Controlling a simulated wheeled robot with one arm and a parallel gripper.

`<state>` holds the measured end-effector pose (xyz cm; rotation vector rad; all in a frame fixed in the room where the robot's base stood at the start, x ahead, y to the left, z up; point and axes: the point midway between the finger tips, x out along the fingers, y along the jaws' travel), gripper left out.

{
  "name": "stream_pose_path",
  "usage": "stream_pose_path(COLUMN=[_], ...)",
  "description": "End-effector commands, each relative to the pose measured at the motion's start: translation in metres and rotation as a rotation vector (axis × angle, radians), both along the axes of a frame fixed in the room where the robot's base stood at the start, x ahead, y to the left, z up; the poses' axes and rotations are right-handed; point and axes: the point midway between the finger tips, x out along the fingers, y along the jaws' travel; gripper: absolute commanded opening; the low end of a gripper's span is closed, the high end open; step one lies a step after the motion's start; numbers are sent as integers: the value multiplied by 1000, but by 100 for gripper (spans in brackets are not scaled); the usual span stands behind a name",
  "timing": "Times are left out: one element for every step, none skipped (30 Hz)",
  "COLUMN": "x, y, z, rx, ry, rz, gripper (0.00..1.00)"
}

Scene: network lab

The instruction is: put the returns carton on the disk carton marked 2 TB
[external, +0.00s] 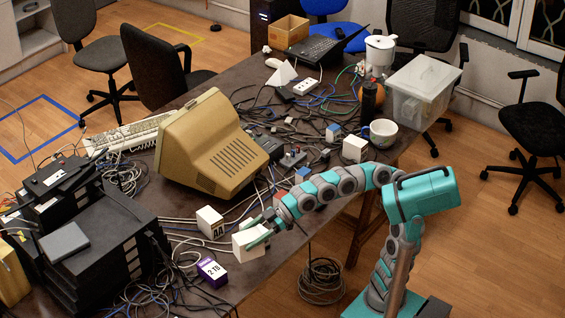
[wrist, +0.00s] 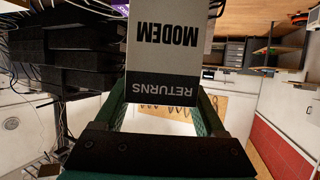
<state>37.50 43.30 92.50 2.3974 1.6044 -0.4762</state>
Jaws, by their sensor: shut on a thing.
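The returns carton (external: 250,246) is a white box in my gripper (external: 258,232), near the table's front edge. In the wrist view the returns carton (wrist: 165,50) fills the upper middle, with "MODEM" and a dark "RETURNS" band reading upside down. My gripper's fingers stand on both sides of it, shut on it. The disk carton marked 2 TB (external: 212,272) is small, purple and white, and sits on the table just left of and nearer than the held carton. Its top looks bare. I cannot tell how high the returns carton is above the table.
A white carton marked AA (external: 210,222) stands just behind the held carton. Black stacked units (external: 105,250) and loose cables lie to the left. A beige monitor (external: 212,150) stands behind. More small cartons (external: 354,149) and a clear bin (external: 422,88) are farther right.

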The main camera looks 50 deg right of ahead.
Motion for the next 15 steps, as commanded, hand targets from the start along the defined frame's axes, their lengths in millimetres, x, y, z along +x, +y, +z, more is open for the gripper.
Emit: stream_pose_path(x=[8, 12, 17, 20, 24, 29, 33, 37, 42, 46, 50, 54, 58, 62, 67], y=[9, 14, 20, 24, 28, 35, 39, 43, 49, 53, 58, 64, 69, 72, 77], z=[-1, -1, -2, -2, -3, -5, -6, -5, -4, -5, -6, -8, -9, -8, -8], rx=[0, 0, 1, 1, 0, -1, -1, 0, 3, 3, 1, -1, -1, 1, 3], ry=[2, 2, 2, 2, 3, 4, 3, 2, 1, 1, 2, 2, 3, 2, 1], rz=[-1, -1, 0, 0, 0, 0, 0, 0, -1, -1, 0, 1, 0, -1, -1], gripper=[2, 2, 2, 2, 2, 2, 2, 2, 2, 2, 2, 2, 2, 2, 2])
